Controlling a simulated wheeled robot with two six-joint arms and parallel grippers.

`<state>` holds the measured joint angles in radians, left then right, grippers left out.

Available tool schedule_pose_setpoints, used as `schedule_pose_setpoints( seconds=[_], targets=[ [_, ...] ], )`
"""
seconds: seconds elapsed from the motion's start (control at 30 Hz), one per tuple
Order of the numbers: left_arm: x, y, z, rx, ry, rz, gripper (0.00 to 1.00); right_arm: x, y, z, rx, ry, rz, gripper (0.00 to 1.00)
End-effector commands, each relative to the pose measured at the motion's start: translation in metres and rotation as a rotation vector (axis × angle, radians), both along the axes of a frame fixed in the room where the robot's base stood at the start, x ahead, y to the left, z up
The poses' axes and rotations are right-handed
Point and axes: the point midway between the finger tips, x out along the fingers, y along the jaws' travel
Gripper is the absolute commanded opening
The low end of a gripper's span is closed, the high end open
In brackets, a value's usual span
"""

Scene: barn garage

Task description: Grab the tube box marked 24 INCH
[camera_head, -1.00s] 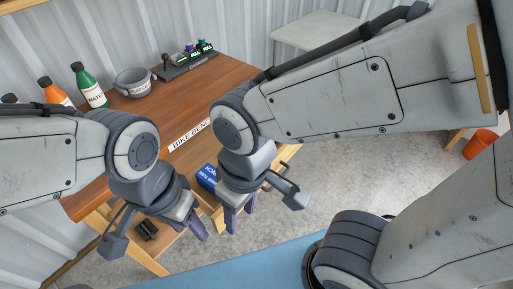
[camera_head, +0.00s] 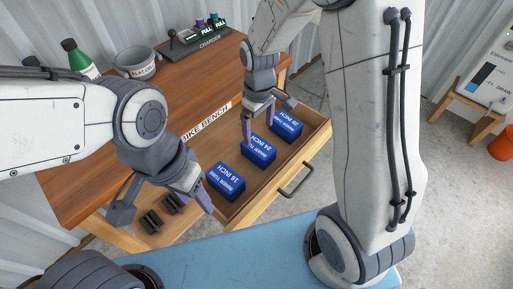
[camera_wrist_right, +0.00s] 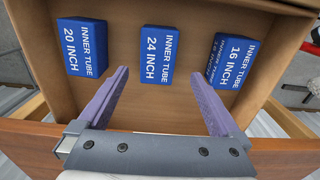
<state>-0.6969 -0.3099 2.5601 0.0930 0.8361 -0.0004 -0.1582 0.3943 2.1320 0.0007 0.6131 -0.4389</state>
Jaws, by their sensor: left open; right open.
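The blue tube box marked 24 INCH (camera_head: 259,150) lies in the open drawer (camera_head: 287,165), between two other blue boxes. In the right wrist view the 24 INCH box (camera_wrist_right: 157,54) is at the top middle, ahead of my fingertips. My right gripper (camera_head: 259,131) is open and empty, with its purple fingers over the drawer near this box; the same gripper (camera_wrist_right: 160,102) shows its two fingers spread apart.
The 20 INCH box (camera_head: 286,125) and 16 INCH box (camera_head: 225,181) lie on either side in the drawer. The bench top (camera_head: 190,95) holds a grey bowl (camera_head: 137,62), a charger (camera_head: 196,38) and a green bottle (camera_head: 78,58). A drawer handle (camera_head: 297,180) sticks out in front.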

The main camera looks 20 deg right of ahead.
Motion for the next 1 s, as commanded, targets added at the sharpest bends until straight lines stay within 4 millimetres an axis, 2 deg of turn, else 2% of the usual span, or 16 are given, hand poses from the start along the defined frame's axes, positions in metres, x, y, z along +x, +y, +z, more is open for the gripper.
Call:
schedule_pose_setpoints(
  seconds=[0.2, 0.47, 0.7, 0.83, 1.0],
  targets=[
    [0.0, 0.0, -0.003, 0.0, 0.0, 0.0, 0.5, 0.002, -0.002, -0.037, -0.002, 0.006, 0.003, 1.0],
    [0.0, 0.0, -0.003, 0.0, 0.0, 0.0, 0.5, 0.003, 0.0, -0.058, -0.001, 0.004, 0.003, 1.0],
    [0.0, 0.0, -0.003, 0.0, 0.0, 0.0, 0.5, 0.005, 0.0, -0.094, -0.001, 0.005, 0.003, 1.0],
    [0.0, 0.0, -0.003, 0.0, 0.0, 0.0, 0.5, 0.006, 0.0, -0.104, -0.001, 0.003, 0.003, 1.0],
    [0.0, 0.0, -0.003, 0.0, 0.0, 0.0, 0.5, 0.006, 0.001, -0.104, 0.0, 0.001, 0.003, 1.0]
  ],
)
